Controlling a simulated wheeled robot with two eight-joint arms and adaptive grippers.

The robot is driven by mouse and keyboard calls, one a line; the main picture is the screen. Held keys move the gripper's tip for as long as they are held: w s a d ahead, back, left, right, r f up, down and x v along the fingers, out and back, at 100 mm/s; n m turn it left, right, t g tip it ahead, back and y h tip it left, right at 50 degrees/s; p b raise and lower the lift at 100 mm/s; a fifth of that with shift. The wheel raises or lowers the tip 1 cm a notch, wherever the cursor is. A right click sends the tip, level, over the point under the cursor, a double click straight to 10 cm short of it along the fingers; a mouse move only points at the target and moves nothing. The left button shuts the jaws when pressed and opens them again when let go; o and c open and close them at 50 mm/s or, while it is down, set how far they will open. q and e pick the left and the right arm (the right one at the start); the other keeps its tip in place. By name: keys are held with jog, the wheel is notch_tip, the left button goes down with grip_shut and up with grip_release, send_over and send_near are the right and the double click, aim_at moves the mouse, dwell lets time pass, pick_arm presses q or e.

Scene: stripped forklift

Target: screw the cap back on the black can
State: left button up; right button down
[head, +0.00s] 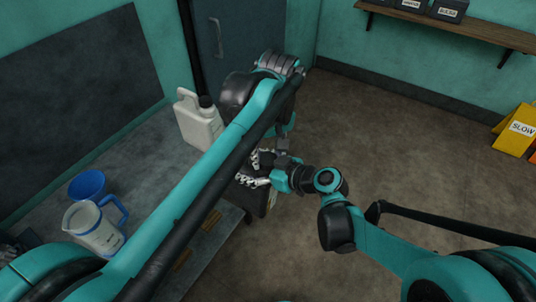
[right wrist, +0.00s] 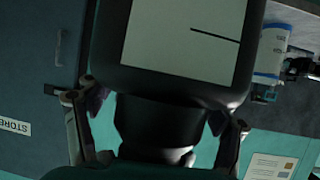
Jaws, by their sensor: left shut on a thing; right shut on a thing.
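The black can (head: 251,197) is at the right end of the bench, largely covered by my arms. In the right wrist view the can (right wrist: 107,50) fills the top middle, with a pale label; its narrow dark top points down in the picture. My right gripper (head: 257,168) comes in from the right, its silver fingers on either side of the can's upper part. In its wrist view the fingers (right wrist: 155,115) straddle that part. My left gripper (head: 283,150) reaches down from above, close to the right one. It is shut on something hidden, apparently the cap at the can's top.
A white jug (head: 194,124) with a dark cap stands on the grey bench (head: 150,155). A blue funnel (head: 87,185) and a clear pitcher (head: 92,228) stand at its left. The floor (head: 400,150) at right is clear.

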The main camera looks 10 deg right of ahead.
pick_arm(q)
jog(key=shift+w+d, duration=0.1)
jog(key=o, duration=1.3)
jog(key=shift+c, duration=0.2)
jog(key=shift+r, duration=0.1)
jog(key=shift+s+d+r, duration=0.1)
jog(key=shift+r, duration=1)
jog(key=shift+s+r, duration=0.1)
jog(key=shift+r, duration=0.95)
jog(key=shift+c, duration=0.2)
